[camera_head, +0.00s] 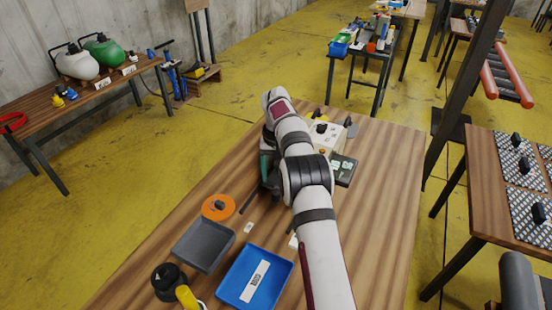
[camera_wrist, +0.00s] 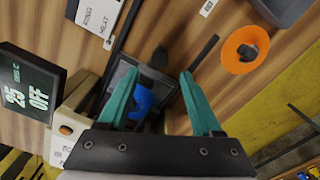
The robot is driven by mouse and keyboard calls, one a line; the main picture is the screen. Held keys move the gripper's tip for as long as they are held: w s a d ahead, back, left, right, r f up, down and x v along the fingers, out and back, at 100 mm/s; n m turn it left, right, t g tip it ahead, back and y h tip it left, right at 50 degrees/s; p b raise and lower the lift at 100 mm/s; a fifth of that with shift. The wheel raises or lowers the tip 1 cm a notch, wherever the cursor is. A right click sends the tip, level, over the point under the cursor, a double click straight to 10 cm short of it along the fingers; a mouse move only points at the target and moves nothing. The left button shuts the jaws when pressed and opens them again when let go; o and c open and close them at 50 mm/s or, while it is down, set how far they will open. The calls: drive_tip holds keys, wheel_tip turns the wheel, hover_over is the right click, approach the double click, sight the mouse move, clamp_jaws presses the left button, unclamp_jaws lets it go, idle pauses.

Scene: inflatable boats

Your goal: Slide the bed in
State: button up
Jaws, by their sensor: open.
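The bed (camera_wrist: 124,76) is a dark square plate with a blue piece (camera_wrist: 142,98) lying on it. A black knob (camera_wrist: 160,57) stands at its outer edge. Dark rails (camera_wrist: 203,52) run along both sides. My gripper (camera_wrist: 158,73) is open, its teal fingers spread over the bed with the knob near the gap between their tips. Contact with the knob cannot be told. The cream machine (camera_head: 327,134) is partly hidden by my arm; its edge shows in the wrist view (camera_wrist: 68,125). In the head view, my arm hides most of the bed.
A dark display panel (camera_head: 343,170) is beside the machine. An orange dish (camera_head: 214,214), a grey tray (camera_head: 205,248), a blue tray (camera_head: 234,292) and a black round object (camera_head: 168,281) occupy the table's near left. The table (camera_head: 385,215) is clear right of my arm.

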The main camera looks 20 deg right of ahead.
wheel_tip(320, 180, up, 7)
drive_tip(key=shift+r, duration=0.2)
drive_tip(key=m+t+y, duration=0.5)
drive_tip(key=m+t, duration=0.3)
drive_tip(key=m, duration=1.7)
approach(276, 192)
drive_tip(key=shift+m, duration=0.4)
drive_tip(key=x, duration=0.9)
drive_tip(key=shift+w+a+f, duration=0.2)
drive_tip(key=shift+w+f, duration=0.1)
drive_tip(key=shift+f, duration=0.1)
drive_tip(key=shift+c, duration=0.2)
